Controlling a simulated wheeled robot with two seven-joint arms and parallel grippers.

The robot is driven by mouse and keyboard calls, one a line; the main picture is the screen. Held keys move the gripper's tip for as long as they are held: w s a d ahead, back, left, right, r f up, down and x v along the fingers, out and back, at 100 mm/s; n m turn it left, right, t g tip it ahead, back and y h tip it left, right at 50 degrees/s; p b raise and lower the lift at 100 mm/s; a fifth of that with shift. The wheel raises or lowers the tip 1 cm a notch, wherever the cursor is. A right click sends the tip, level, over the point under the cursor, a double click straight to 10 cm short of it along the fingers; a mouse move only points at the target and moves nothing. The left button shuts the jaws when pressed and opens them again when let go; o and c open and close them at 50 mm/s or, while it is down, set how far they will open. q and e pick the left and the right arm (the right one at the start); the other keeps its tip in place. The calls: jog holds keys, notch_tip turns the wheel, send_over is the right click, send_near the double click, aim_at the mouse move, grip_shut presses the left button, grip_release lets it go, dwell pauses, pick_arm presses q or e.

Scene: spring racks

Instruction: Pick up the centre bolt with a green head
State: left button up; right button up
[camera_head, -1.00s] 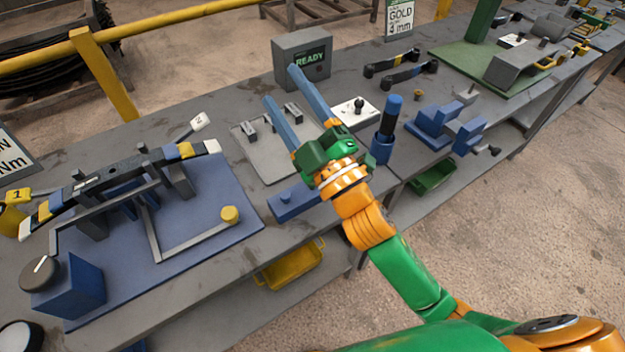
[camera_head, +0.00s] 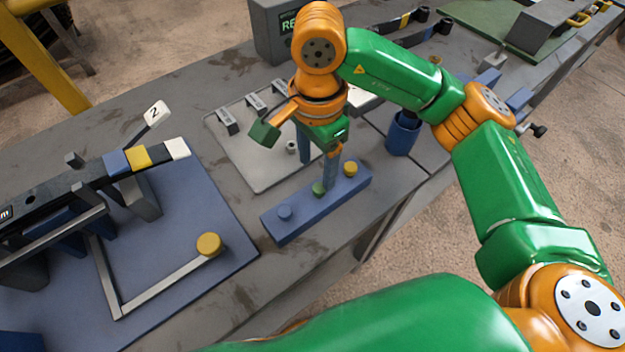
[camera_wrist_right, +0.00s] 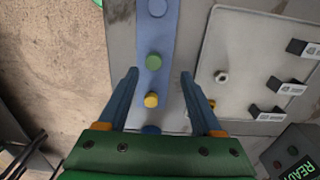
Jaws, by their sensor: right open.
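The centre bolt with a green head (camera_head: 319,189) stands in a blue block (camera_head: 300,220), between a blue-headed bolt (camera_head: 285,212) and a yellow-headed bolt (camera_head: 350,168). In the right wrist view the green head (camera_wrist_right: 154,61) lies between the lines of the two fingers, just beyond their tips in the picture, and the yellow head (camera_wrist_right: 151,99) shows between the fingers. My right gripper (camera_head: 317,174) points down over the block, open and empty, its near finger overlapping the block beside the green head. Its height above the bolt is hard to tell. My left gripper is not in view.
A grey tray (camera_head: 235,150) with small dark-and-white pieces lies behind the block. A blue holder (camera_head: 403,135) stands to the right. A blue board (camera_head: 190,270) with a lever fixture is at the left. A grey READY box (camera_head: 265,35) stands at the back.

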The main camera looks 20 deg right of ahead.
aim_at(319, 187)
jog(key=shift+s+d+f+p, duration=0.15)
jog(key=shift+s+f+p, duration=0.5)
jog(key=shift+s+f, duration=0.5)
jog(key=shift+w+f, duration=0.3)
jog(key=shift+f, duration=0.25)
jog(key=shift+w+f, duration=0.25)
jog(key=shift+f, duration=0.3)
jog(key=shift+w, duration=0.25)
jog(key=shift+c, duration=0.7)
jog(key=shift+s, duration=0.25)
jog(key=c, duration=0.7)
grip_shut()
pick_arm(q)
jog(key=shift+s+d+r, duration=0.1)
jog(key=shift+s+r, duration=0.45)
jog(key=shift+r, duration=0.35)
pick_arm(e)
jog(key=shift+w, duration=0.1)
jog(key=shift+r, duration=0.1)
